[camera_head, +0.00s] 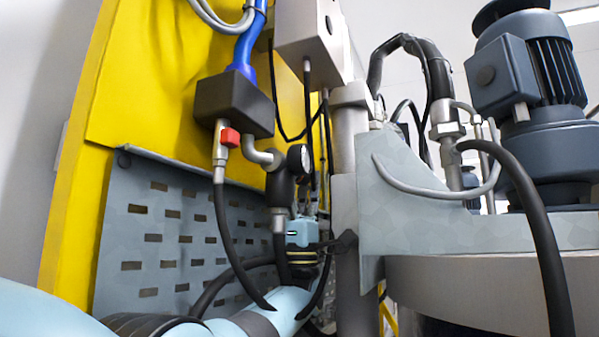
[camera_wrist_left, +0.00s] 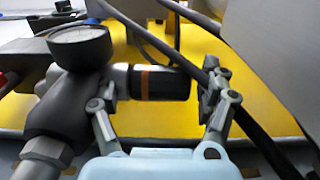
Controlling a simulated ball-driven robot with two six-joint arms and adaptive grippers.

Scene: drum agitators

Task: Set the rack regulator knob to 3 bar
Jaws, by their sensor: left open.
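The regulator knob (camera_wrist_left: 165,83) is a black cylinder with an orange band, lying sideways in the left wrist view. It joins a dark regulator body (camera_wrist_left: 62,105) topped by a round gauge (camera_wrist_left: 82,46); the dial is too oblique to read. My left gripper (camera_wrist_left: 163,88) is open, one finger near each end of the knob; I cannot tell whether either touches it. In the head view, the left gripper (camera_head: 304,210) is below the gauge (camera_head: 299,159) and close to the regulator body (camera_head: 280,188). The knob is not clearly visible there. My right gripper is not in view.
A black block (camera_head: 235,103) and a red valve handle (camera_head: 230,137) sit above left. Black hoses (camera_head: 225,220) hang around my left arm. A grey post (camera_head: 350,230) stands close right, with the drum (camera_head: 470,290) and motor (camera_head: 525,80) beyond.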

